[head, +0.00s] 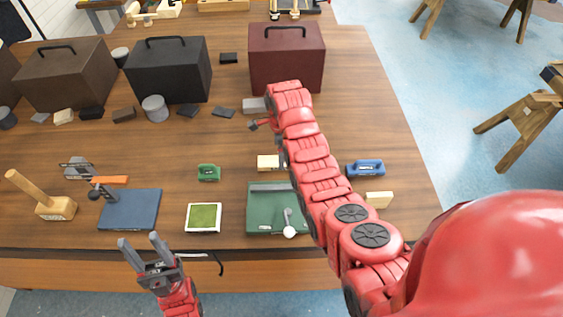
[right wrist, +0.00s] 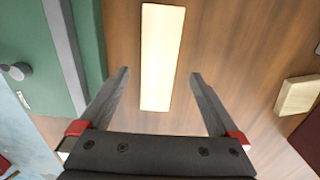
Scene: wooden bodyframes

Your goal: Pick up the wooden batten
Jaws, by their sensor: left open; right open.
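The wooden batten is a pale, flat strip. In the right wrist view the batten (right wrist: 162,50) lies lengthwise on the table, its near end between the fingertips of my right gripper (right wrist: 160,73). These fingers are open, one on each side, with gaps to the wood. In the head view a pale end of what looks like the batten (head: 267,162) shows behind the green case; my right arm hides the rest and most of that gripper. My left gripper (head: 138,238) is open and empty at the table's front edge.
The green case (head: 259,212) with a grey strip is close beside the batten. A green block (head: 208,173), a blue tool (head: 365,168) and a wood block (head: 378,199) lie nearby. A mallet (head: 55,207) is at left. Large boxes, including a dark red one (head: 286,58), stand behind.

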